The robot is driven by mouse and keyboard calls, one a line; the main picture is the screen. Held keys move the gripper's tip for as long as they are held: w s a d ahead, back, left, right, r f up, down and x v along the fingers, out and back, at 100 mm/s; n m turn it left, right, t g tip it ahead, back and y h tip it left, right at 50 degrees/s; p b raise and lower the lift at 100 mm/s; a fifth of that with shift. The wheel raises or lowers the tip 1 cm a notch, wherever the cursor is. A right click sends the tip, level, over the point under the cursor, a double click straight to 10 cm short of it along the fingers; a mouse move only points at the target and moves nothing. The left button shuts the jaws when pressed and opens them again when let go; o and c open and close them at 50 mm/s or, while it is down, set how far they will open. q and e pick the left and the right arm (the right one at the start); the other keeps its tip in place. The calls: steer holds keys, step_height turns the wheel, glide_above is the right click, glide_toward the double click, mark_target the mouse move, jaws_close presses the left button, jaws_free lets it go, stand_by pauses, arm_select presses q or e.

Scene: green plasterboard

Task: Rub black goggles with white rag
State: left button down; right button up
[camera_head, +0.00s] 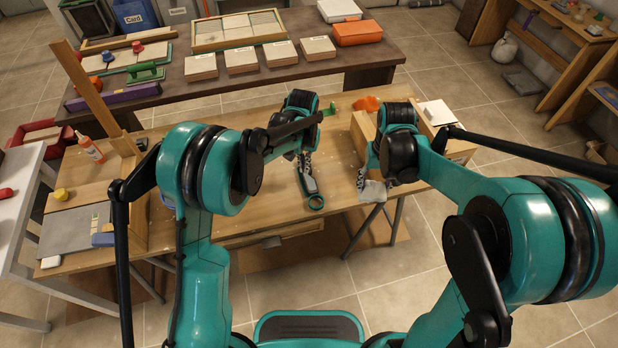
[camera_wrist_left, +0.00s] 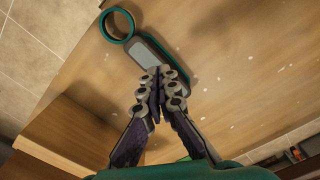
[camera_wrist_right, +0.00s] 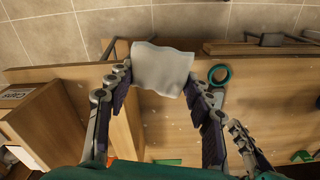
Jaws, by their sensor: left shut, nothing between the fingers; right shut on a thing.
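The white rag (camera_head: 374,192) hangs at the near edge of the wooden table. My right gripper (camera_head: 374,177) is shut on it; in the right wrist view the rag (camera_wrist_right: 163,68) is stretched between the two fingers (camera_wrist_right: 158,80). A dark-edged grey long object (camera_head: 308,184) lies on the table, also in the left wrist view (camera_wrist_left: 150,50); I cannot tell whether it is the black goggles. No other thing clearly shows as goggles.
A teal ring (camera_head: 316,202) lies at the long object's end. A wooden box (camera_head: 361,133) stands by my right gripper. A wooden upright stand (camera_head: 92,92) rises there. The table's middle has bare room.

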arm_select(q)
step_height(320, 180, up, 12)
stand_by(0.6)
